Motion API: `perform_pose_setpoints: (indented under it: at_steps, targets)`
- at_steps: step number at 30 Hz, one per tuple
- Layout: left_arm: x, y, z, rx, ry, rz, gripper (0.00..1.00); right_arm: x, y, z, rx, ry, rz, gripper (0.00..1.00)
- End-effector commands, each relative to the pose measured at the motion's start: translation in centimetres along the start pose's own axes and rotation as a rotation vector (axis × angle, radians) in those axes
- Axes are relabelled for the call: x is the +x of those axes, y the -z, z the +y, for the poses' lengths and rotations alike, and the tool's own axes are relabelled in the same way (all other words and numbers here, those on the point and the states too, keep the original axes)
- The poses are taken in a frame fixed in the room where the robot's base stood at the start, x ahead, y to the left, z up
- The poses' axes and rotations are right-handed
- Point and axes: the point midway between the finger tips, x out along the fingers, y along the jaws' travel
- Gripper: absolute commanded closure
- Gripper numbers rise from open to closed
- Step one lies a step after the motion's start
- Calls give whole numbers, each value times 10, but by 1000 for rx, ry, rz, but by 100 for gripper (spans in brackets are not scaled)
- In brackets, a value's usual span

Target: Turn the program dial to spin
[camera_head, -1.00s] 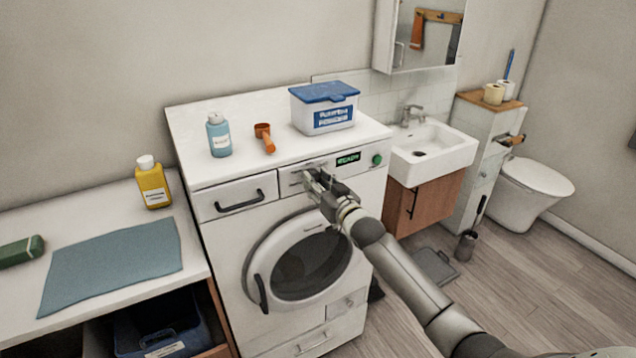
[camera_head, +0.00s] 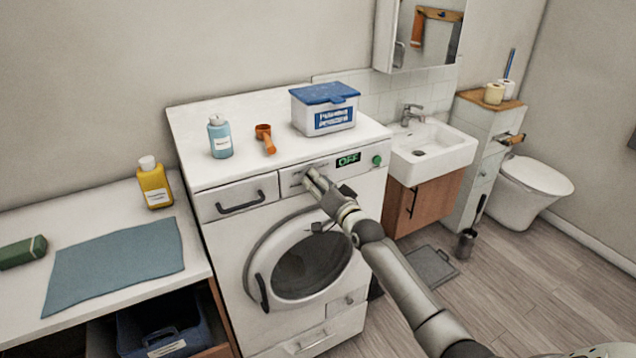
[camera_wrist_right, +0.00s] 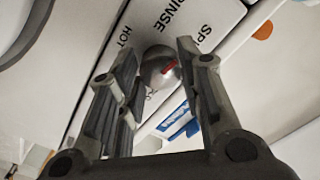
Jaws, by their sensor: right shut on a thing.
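The washing machine (camera_head: 225,240) stands in the middle of the head view. Its display (camera_head: 348,159) reads OFF, beside a green button (camera_head: 377,161). My right gripper (camera_head: 312,180) is at the control panel and covers the dial in the head view. In the right wrist view, the round grey program dial (camera_wrist_right: 158,70) sits between the fingers of the right gripper (camera_wrist_right: 158,75), which is shut on it. The dial has a red mark on its right side. Labels HOT, RINSE and a partly hidden SP... show around it. My left gripper is out of view.
On the machine top stand a blue bottle (camera_head: 220,138), an orange scoop (camera_head: 265,138) and a lidded box (camera_head: 325,112). A counter with a yellow bottle (camera_head: 154,184) and a blue mat (camera_head: 115,264) is at the left. A sink (camera_head: 435,150) is at the right.

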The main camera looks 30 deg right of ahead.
Motion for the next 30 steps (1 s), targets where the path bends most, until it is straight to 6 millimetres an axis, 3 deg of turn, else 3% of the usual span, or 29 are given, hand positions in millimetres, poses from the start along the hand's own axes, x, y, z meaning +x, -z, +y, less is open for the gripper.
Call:
perform_pose_setpoints:
  at_steps: [13,30]
  targets:
    - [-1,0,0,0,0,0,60,0,0,0,299,0,1,90]
    - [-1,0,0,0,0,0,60,0,0,0,378,0,1,90]
